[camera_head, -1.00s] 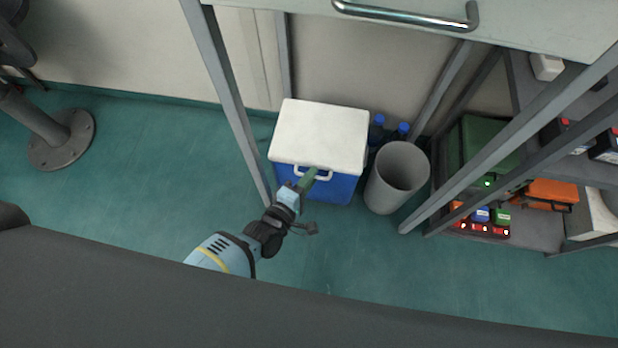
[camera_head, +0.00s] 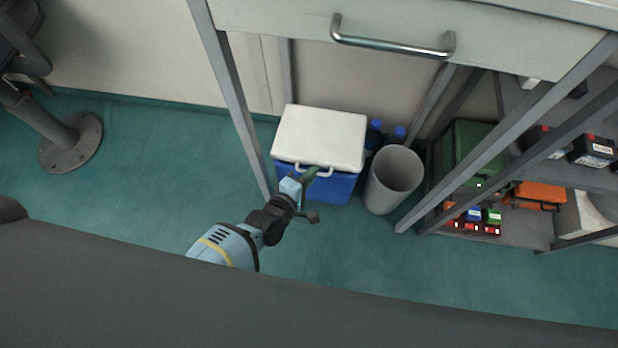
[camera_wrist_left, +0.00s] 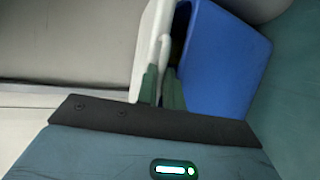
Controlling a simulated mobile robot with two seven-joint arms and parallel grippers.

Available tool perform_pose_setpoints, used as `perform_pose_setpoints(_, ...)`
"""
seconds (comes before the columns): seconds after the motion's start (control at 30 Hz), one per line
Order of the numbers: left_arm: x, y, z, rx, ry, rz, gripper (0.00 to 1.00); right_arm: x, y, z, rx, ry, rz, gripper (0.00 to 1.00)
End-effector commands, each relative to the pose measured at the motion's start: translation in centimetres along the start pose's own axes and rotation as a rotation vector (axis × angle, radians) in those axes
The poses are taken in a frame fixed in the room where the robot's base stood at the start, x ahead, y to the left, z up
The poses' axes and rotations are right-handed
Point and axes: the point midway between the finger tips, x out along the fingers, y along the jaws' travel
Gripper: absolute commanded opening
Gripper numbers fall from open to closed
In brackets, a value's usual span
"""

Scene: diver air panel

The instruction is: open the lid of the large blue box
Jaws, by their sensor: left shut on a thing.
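The large blue box (camera_head: 330,188) stands on the floor under the bench, with a white lid (camera_head: 320,137) on top and a white handle (camera_head: 326,174) at its front. My left gripper (camera_head: 310,174) is at the left part of this handle, shut on it. In the left wrist view, the green fingertips (camera_wrist_left: 160,80) are at the white lid edge (camera_wrist_left: 152,40). A dark gap shows there between the lid and the blue body (camera_wrist_left: 225,65), so the lid looks slightly raised. The fingers hide part of the handle. My right gripper is not in view.
A grey bin (camera_head: 393,180) stands close to the box's right side. Blue-capped bottles (camera_head: 374,132) are behind it. A bench leg (camera_head: 232,105) rises by the box's left side, and a drawer handle (camera_head: 390,45) juts out above. Open floor (camera_head: 150,170) lies left.

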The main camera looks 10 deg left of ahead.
Motion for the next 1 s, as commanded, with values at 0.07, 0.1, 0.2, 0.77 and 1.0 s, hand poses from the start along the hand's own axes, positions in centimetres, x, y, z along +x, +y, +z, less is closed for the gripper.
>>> perform_pose_setpoints(0.07, -0.3, 2.3, 0.1, -0.017, 0.001, -0.036, 0.00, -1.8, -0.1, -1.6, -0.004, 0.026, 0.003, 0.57)
perform_pose_setpoints(0.1, -0.3, 3.0, 0.2, -0.027, 0.001, -0.059, 0.00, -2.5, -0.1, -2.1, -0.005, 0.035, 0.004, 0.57)
perform_pose_setpoints(0.2, -0.3, 4.5, 0.2, -0.052, 0.001, -0.118, 0.00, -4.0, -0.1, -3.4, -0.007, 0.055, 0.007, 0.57)
perform_pose_setpoints(0.77, 0.7, 10.3, -0.2, -0.139, 0.000, -0.332, 0.00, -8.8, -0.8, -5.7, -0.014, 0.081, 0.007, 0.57)
perform_pose_setpoints(1.0, 1.0, 11.2, -0.4, -0.137, 0.000, -0.330, 0.00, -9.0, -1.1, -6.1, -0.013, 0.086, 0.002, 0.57)
